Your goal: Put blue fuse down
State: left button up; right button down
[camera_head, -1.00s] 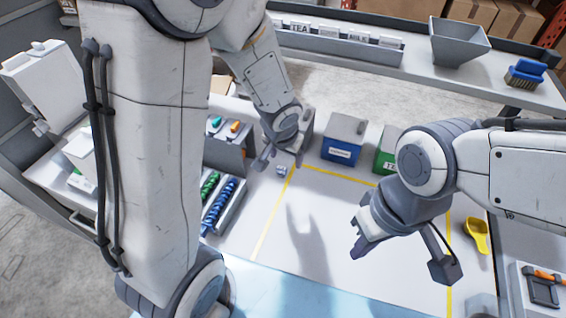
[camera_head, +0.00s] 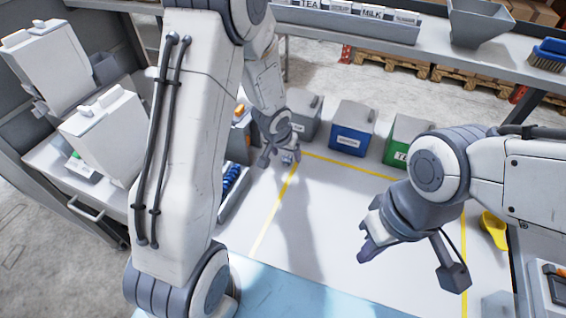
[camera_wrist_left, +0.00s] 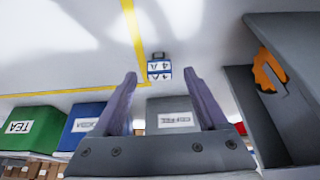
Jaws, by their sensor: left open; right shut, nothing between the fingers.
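The blue fuse (camera_wrist_left: 159,69) is a small piece with a blue-and-white "4 A" label and a grey end. It rests on the white tabletop by the yellow line; in the head view it is tiny (camera_head: 288,158). My left gripper (camera_head: 279,156) is open and low over the table, close to the fuse. In the left wrist view the fuse shows between and beyond the two spread fingers, with gaps on both sides. My right gripper (camera_head: 367,242) is shut and empty above the right part of the table.
A grey bin (camera_head: 307,118), a blue bin (camera_head: 352,133) and a green TEA bin (camera_head: 405,140) stand along the back. A rack with blue parts (camera_head: 231,180) is left of the yellow line. A yellow scoop (camera_head: 494,230) lies at right. The middle tabletop is clear.

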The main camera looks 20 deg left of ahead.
pick_arm(q)
jog(key=x, duration=0.2)
jog(key=shift+f+b, duration=0.3)
jog(key=shift+b, duration=0.1)
jog(key=shift+r, duration=0.1)
grip_shut()
jog(key=shift+r, duration=0.15)
